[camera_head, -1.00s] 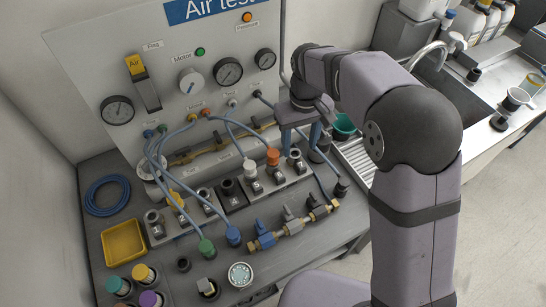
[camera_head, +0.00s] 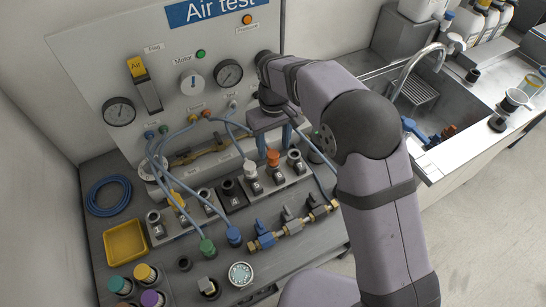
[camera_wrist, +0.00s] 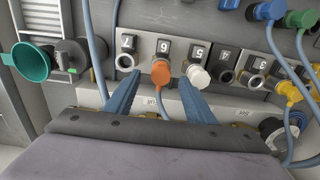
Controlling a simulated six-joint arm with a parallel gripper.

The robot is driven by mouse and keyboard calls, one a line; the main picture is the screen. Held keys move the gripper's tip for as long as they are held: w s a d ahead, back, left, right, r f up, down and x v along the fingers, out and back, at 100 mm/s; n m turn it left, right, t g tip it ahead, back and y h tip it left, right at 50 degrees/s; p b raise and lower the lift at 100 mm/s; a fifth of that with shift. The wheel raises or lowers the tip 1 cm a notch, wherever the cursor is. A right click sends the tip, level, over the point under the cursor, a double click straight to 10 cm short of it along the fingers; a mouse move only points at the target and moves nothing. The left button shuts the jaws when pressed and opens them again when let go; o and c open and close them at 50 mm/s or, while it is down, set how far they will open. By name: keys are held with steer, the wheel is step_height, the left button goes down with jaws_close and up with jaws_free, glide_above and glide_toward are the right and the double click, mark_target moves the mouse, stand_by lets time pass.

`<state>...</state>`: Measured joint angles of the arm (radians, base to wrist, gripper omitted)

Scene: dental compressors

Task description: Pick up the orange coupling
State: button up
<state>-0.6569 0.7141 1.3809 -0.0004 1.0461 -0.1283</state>
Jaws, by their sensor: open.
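The orange coupling (camera_head: 273,157) sits on the port numbered 6 of the metal block, with a blue hose running from it. In the wrist view the orange coupling (camera_wrist: 161,73) lies between my two blue fingertips, with gaps on both sides. My gripper (camera_head: 276,147) is open and points down over the block; its open fingers also show in the wrist view (camera_wrist: 163,80). The right finger there is close to the white coupling (camera_wrist: 198,75) on port 5; I cannot tell whether they touch. Contact with the orange coupling is not visible.
The numbered metal block (camera_head: 293,176) has bare ports beside the couplings. Hoses hang from the panel (camera_head: 75,60). Brass valves (camera_head: 290,228) stand in front. A green coupling (camera_head: 207,246) and a blue coupling (camera_head: 233,235) are nearby. A yellow tray (camera_head: 125,242) is at left.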

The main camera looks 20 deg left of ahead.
mark_target(273, 154)
steer(key=shift+f+p, duration=0.95)
steer(key=shift+f, duration=1.4)
